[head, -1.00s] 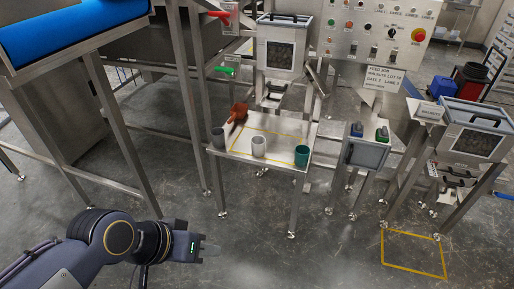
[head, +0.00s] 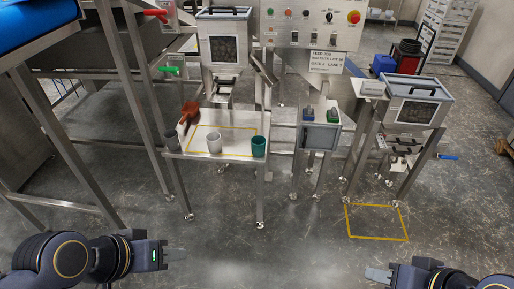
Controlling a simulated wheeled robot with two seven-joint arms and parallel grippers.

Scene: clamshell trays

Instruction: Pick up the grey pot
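Three pots stand along the near part of a small steel table (head: 235,153) in the head view. A dark grey pot (head: 171,139) is at the table's left edge, a pale grey or whitish pot (head: 214,144) is in the middle, and a green pot (head: 259,147) is on the right. My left gripper (head: 177,255) is low at the left, well apart from the pots and nearer to me. My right gripper (head: 377,274) is at the bottom right, also far from them. Both seem empty; their finger gaps are too small to make out.
A red-brown scoop-like object (head: 190,112) lies at the table's back left. A control panel (head: 315,22) and a hopper box (head: 224,40) stand behind. A button box (head: 319,133) stands right of the table. The floor in front is clear, with a yellow outline (head: 377,238).

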